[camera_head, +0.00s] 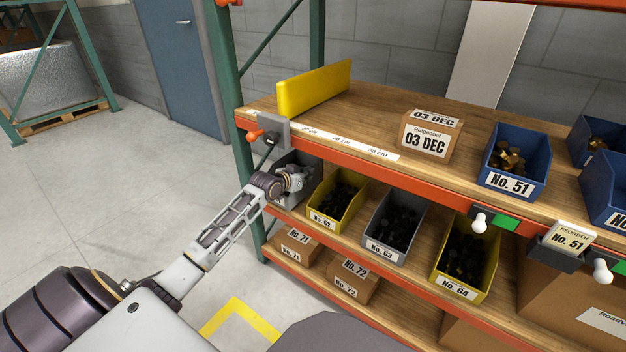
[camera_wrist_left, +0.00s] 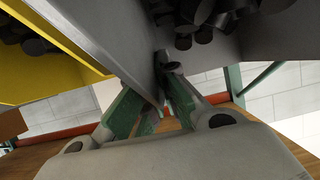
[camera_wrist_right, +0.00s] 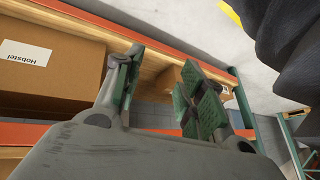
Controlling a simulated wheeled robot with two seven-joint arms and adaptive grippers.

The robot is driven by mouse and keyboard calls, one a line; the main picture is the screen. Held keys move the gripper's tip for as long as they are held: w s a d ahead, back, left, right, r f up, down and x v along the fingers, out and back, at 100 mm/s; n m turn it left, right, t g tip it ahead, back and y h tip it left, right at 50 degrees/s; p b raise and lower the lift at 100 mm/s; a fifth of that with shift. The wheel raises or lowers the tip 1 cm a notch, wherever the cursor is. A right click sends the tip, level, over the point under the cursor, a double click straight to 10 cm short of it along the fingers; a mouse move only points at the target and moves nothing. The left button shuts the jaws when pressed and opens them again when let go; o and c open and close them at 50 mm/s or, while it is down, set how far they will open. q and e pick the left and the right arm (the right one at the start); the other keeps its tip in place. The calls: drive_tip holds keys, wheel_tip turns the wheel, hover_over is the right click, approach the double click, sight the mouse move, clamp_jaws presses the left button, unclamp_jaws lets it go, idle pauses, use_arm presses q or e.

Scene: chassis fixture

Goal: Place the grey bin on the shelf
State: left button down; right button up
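A grey bin (camera_head: 283,197) sits at the left end of the middle shelf (camera_head: 340,228), beside the yellow bin No. 62, mostly hidden behind my left gripper (camera_head: 297,180). In the left wrist view the grey bin's wall (camera_wrist_left: 118,35) runs down between the fingers of my left gripper (camera_wrist_left: 158,98), which look closed on it. Dark round parts lie inside the bin. Another grey bin, No. 63 (camera_head: 386,248), stands further right on the same shelf. My right gripper (camera_wrist_right: 160,95) is open and empty; it is outside the head view.
Yellow bins No. 62 (camera_head: 324,218) and No. 64 (camera_head: 457,287) share the middle shelf. The top shelf holds a yellow panel (camera_head: 314,88), a carton (camera_head: 428,140) and blue bin No. 51 (camera_head: 509,183). A green rack post (camera_head: 222,75) stands close at left. A Hobstel carton (camera_wrist_right: 50,70) is near my right gripper.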

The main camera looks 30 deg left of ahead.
sight(315, 175)
use_arm(q)
drive_tip(key=shift+w+r+b, duration=0.15)
drive_tip(key=shift+w+b, duration=0.15)
drive_tip(key=shift+w, duration=0.8)
drive_tip(key=shift+w+d+b, duration=0.1)
drive_tip(key=shift+w+b, duration=0.2)
drive_tip(key=shift+w, duration=0.65)
use_arm(e)
drive_tip(key=shift+a+f+t+y, duration=0.15)
drive_tip(key=shift+f, duration=0.55)
drive_tip(key=shift+a+f+t+y, duration=0.1)
drive_tip(key=shift+f+t+y, duration=0.05)
drive_tip(key=shift+f, duration=0.5)
drive_tip(key=shift+f, duration=0.1)
use_arm(q)
drive_tip(key=shift+f+b, duration=0.55)
drive_tip(key=shift+f, duration=0.3)
drive_tip(key=shift+f+b, duration=0.5)
drive_tip(key=shift+f, duration=0.35)
use_arm(e)
drive_tip(key=f, duration=0.2)
drive_tip(key=shift+s+a+f+m, duration=0.15)
drive_tip(key=shift+a+f+m, duration=0.1)
drive_tip(key=shift+f+m, duration=0.1)
drive_tip(key=shift+w+r, duration=0.2)
